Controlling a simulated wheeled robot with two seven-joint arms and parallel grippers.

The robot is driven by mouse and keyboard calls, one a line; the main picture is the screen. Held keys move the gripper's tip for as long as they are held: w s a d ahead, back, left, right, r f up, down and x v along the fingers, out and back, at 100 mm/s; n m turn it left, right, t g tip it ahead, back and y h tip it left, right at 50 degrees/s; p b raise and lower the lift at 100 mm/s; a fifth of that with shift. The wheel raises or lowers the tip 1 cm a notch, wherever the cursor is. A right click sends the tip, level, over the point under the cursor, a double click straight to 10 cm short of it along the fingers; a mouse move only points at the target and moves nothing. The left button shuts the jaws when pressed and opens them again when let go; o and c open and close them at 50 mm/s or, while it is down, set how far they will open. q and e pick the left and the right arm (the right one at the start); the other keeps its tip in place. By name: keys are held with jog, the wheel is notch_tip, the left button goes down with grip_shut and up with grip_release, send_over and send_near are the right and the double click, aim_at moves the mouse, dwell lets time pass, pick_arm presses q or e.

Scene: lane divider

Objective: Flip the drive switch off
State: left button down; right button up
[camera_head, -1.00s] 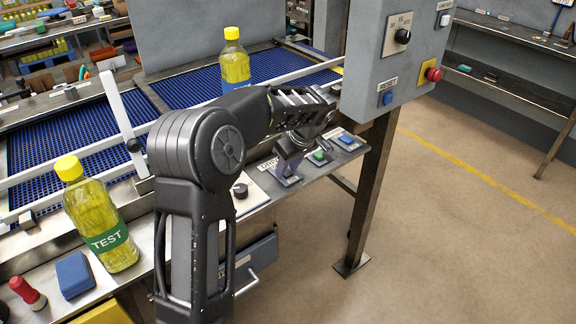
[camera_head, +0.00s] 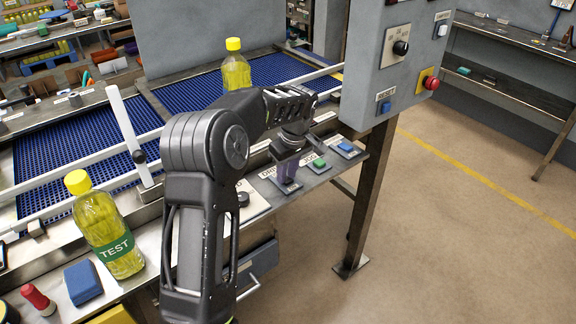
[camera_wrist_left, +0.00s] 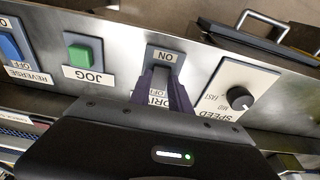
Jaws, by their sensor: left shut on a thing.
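The drive switch plate (camera_wrist_left: 166,56) is on the metal control ledge. Its ON marking shows upside down in the left wrist view, and DRIVE and OFF are partly covered by my fingers. My left gripper (camera_wrist_left: 161,90) has its purple fingers at the dark switch lever (camera_wrist_left: 160,76), shut on it. In the head view the left gripper (camera_head: 289,173) points down at the drive switch plate (camera_head: 283,187). The lever is mostly hidden there, and its exact tilt is hard to tell. My right gripper is not in view.
A green JOG button (camera_wrist_left: 84,55) and a blue REVERSE switch (camera_wrist_left: 9,46) lie to one side, a SPEED knob (camera_wrist_left: 240,98) to the other. A grey control box (camera_head: 385,70) hangs right of the arm.

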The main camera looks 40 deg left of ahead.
aim_at(288, 181)
pick_arm(q)
jog(key=shift+a+h, duration=0.1)
jog(key=shift+h, duration=0.2)
jog(key=c, duration=1.2)
grip_release()
notch_tip(288, 181, up, 8)
jog(key=d+b, duration=0.1)
jog(key=shift+s+f, duration=0.15)
jog(key=shift+s, duration=0.05)
